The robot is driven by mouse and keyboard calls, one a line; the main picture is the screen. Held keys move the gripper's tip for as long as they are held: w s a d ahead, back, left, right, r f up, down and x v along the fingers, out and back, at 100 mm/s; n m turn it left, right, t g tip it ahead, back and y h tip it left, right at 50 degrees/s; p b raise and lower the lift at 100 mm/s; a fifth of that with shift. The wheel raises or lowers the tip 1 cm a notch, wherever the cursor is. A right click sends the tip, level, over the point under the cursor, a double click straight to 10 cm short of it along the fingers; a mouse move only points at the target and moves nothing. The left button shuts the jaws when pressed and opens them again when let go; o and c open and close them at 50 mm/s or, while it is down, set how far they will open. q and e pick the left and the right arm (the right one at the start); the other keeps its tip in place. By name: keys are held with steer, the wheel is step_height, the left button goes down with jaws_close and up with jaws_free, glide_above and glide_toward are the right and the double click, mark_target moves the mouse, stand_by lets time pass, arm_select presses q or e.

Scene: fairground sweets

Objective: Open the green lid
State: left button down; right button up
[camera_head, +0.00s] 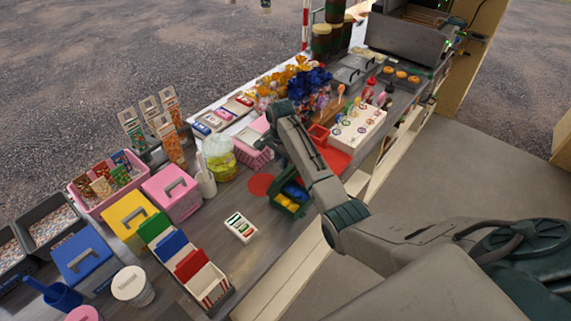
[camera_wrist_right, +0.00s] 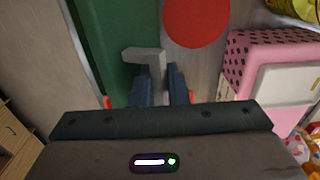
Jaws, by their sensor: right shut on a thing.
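The green lid (camera_wrist_right: 112,35) fills the upper left of the right wrist view, with a grey handle (camera_wrist_right: 143,54) on it. My right gripper (camera_wrist_right: 158,76) is shut on this handle. In the head view the dark green box (camera_head: 290,210) stands on the counter beside my right arm. Yellow and blue pieces show inside it, so its top is at least partly uncovered. My right arm hides its gripper and most of the lid there. My left gripper is not in view.
A red disc (camera_wrist_right: 196,18) lies on the counter beside the lid. A pink dotted box (camera_wrist_right: 262,45) stands close on the right. Yellow (camera_head: 127,213), pink (camera_head: 172,190) and blue (camera_head: 82,252) lidded boxes stand to the left in the head view.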

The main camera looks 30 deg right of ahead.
steer(key=shift+w+a+f+b, duration=0.2)
steer(key=shift+w+b, duration=0.1)
steer(key=shift+w, duration=0.2)
steer(key=shift+w+a+f+b, duration=0.15)
steer(key=shift+w+b, duration=0.1)
steer(key=shift+w, duration=0.2)
steer(key=shift+c, duration=0.3)
steer(key=shift+w+a+f+b, duration=0.3)
steer(key=shift+w+f+b, duration=0.1)
steer(key=shift+w+b, duration=0.4)
steer(key=shift+c, duration=0.2)
steer(key=shift+w+a+f+b, duration=0.1)
steer(key=shift+w+a+b, duration=0.05)
steer(key=shift+w+b, duration=0.2)
steer(key=o, duration=0.8)
steer(key=shift+c, duration=0.2)
step_height(320, 180, up, 13)
steer(key=p, duration=0.5)
steer(key=shift+s, duration=0.1)
